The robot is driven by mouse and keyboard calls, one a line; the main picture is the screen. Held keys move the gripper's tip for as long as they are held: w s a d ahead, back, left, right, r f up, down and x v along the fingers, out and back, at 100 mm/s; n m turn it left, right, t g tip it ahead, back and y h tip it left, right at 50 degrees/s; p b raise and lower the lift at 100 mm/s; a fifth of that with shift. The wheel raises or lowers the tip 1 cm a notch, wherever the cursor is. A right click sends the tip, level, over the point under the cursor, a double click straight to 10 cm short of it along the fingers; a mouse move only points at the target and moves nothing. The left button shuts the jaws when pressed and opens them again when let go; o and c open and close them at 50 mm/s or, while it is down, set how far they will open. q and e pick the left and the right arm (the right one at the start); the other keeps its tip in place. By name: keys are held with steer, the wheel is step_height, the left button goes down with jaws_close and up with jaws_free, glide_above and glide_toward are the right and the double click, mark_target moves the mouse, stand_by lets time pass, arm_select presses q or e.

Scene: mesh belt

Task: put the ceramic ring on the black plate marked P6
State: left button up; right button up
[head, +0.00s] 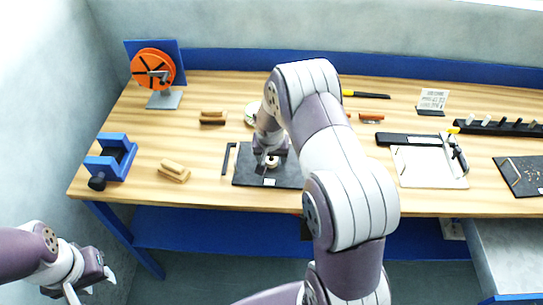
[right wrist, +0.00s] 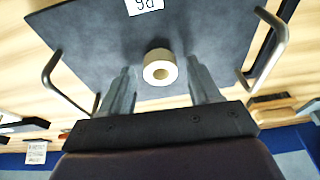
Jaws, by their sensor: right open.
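The ceramic ring (right wrist: 160,68) is a short cream cylinder with a round hole. In the right wrist view it appears to sit on the black plate (right wrist: 85,45), near its middle, with a dark shadow around it. The white P6 label (right wrist: 145,5) lies at the plate's edge, upside down in that view. The ring (head: 272,161) and plate (head: 244,178) also show in the head view. My right gripper (right wrist: 160,66) is open over the plate, one finger on each side of the ring with gaps visible. My left gripper (head: 92,284) hangs open and empty, off the bench at lower left.
The plate has a metal handle (right wrist: 264,45) at each side. Around it on the bench are a wooden brush (head: 174,172), a blue vise-like block (head: 112,158), an orange wheel on a stand (head: 152,68) and a white board with a black bar (head: 428,168). Bare wood separates them.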

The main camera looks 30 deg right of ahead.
steer(key=b+v, duration=0.1)
steer(key=v, duration=1.1)
steer(key=s+a+n+y, duration=0.1)
steer(key=s+a+n, duration=0.2)
steer(key=s+a, duration=0.2)
steer(key=s+a+n+g, duration=0.1)
steer(key=s+a+n, duration=0.3)
steer(key=s, duration=0.8)
steer(key=shift+a+f+y, duration=0.25)
steer(key=shift+a+y, duration=0.15)
